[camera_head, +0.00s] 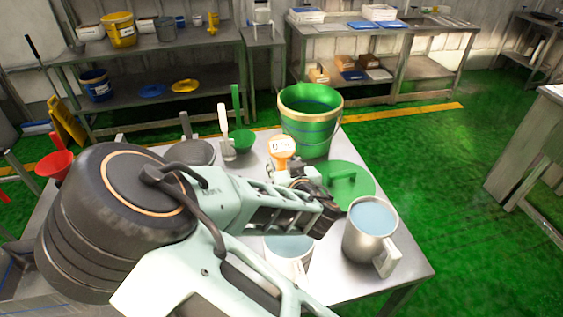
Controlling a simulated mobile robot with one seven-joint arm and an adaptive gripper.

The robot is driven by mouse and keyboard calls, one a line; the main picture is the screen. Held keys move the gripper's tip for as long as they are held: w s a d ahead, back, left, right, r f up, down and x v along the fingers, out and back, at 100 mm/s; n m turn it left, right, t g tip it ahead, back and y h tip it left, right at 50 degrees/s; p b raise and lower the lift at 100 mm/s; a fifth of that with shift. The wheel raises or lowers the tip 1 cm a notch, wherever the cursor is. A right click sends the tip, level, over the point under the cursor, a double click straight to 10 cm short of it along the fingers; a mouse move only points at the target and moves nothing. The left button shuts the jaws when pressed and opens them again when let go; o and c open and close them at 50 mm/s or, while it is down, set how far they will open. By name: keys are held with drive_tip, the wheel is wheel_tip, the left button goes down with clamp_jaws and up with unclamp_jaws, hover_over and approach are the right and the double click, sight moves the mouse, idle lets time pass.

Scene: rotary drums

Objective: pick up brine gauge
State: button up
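An orange-headed device with a pale display, which looks like the brine gauge (282,148), shows on the metal table just beyond my gripper. Its lower part is hidden behind the gripper. My gripper (312,190) reaches over the middle of the table with its fingers close to the gauge. My own arm and the finger linkage cover the grasp area. I cannot tell whether the fingers touch the gauge or how far apart they are.
A green bucket (311,125), a green lid (345,181), a green scoop (241,140) and a white-handled tool (224,125) surround the gauge. Two metal jugs of liquid stand in front, one at the right (366,243). Shelves (140,92) stand behind.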

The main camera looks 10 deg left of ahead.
sight(282, 158)
drive_tip(key=x, duration=0.3)
drive_tip(key=shift+w+d, duration=0.2)
drive_tip(key=shift+w, duration=0.15)
drive_tip(key=shift+w+a+f+p, duration=0.3)
drive_tip(key=shift+w, duration=0.3)
drive_tip(key=shift+c, duration=0.3)
clamp_jaws()
